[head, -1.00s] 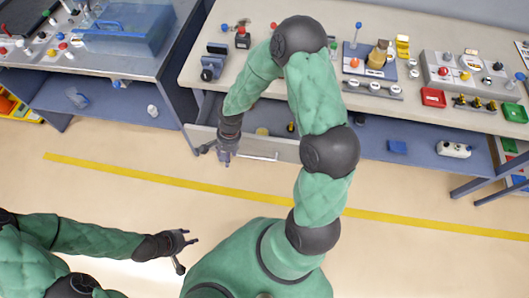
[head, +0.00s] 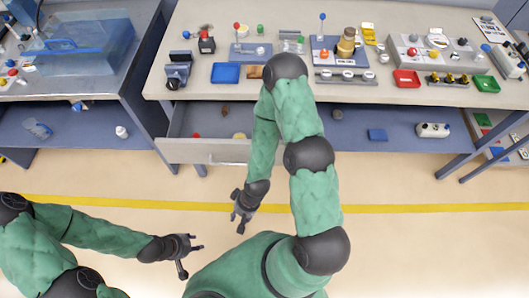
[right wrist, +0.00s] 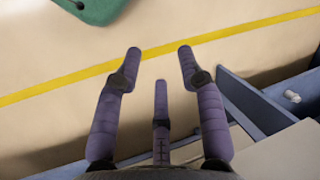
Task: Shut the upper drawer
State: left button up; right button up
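The upper drawer (head: 203,151), with a light grey front, is pulled out below the left part of the workbench top. Its inside shows, with a few small red, yellow and brown items. A handle lies on its front, partly hidden behind my right arm. My right gripper (head: 243,212) hangs in front of the drawer and to its right, apart from it, over the floor. In the right wrist view its fingers (right wrist: 160,70) are spread with nothing between them. My left gripper (head: 188,252) is open and empty over the floor, away from the drawer.
The workbench top (head: 200,85) carries a blue tray (head: 226,73), a red tray (head: 407,79) and several fixtures. A second bench at the left holds a clear blue bin (head: 85,45). The floor with the yellow line (head: 400,208) is clear.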

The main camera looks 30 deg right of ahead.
aim_at(216, 145)
jog(key=i+z, duration=0.15)
jog(key=z, duration=0.25)
jog(key=i+j+z, duration=0.1)
jog(key=z, duration=0.25)
jog(key=i+j+z, duration=0.1)
jog(key=z, duration=0.3)
jog(key=k+j+z, duration=0.25)
jog(key=k+j, duration=0.15)
jog(key=k+j+z, duration=0.3)
jog(key=k, duration=0.15)
